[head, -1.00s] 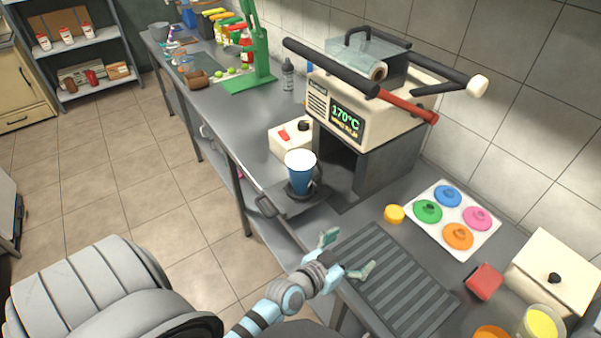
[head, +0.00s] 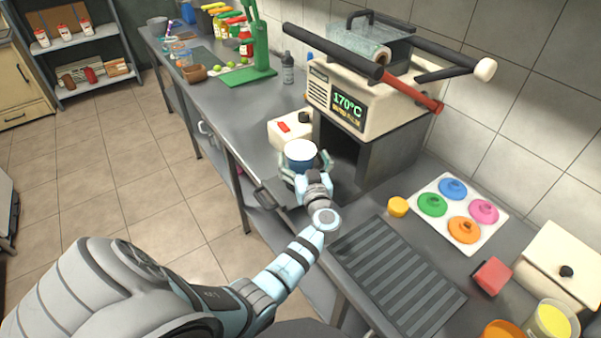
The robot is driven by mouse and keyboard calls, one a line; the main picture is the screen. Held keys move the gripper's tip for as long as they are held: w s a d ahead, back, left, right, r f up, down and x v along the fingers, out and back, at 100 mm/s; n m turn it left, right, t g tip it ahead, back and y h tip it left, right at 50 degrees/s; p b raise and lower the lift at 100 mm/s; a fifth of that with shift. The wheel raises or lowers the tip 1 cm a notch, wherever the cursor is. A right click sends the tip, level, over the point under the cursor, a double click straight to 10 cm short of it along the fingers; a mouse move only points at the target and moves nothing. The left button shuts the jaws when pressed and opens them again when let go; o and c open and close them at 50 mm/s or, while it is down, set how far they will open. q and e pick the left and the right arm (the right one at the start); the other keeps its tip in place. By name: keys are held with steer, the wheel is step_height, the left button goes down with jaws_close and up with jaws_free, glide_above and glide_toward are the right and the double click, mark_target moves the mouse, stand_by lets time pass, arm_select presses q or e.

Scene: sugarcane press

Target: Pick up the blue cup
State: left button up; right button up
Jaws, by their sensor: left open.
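The blue cup (head: 299,152) stands upright on the dark tray in front of the sealing machine (head: 365,105). Its white top shows, but my left gripper hides most of its blue body. My left gripper (head: 306,163) is open at the cup, with a finger on each side of it. I cannot tell whether the fingers touch the cup. My right gripper is not in view.
The machine stands close behind the cup, with long handles above. A white box with a red switch (head: 290,129) is beside it. A grey ribbed mat (head: 395,280), a yellow lid (head: 397,207) and a tray of coloured lids (head: 447,185) lie to the right.

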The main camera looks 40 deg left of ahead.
mark_target(301, 152)
arm_select(q)
steer(key=b+x, duration=0.2)
steer(key=x, duration=0.1)
steer(key=shift+f, duration=0.2)
steer(key=shift+w+a+r, duration=0.15)
steer(key=shift+a, duration=0.05)
steer(key=shift+c, duration=0.4)
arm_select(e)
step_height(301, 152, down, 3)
arm_select(q)
steer(key=shift+r, duration=0.15)
steer(key=c, duration=2)
steer(key=shift+o, duration=0.2)
steer(key=shift+r, duration=0.1)
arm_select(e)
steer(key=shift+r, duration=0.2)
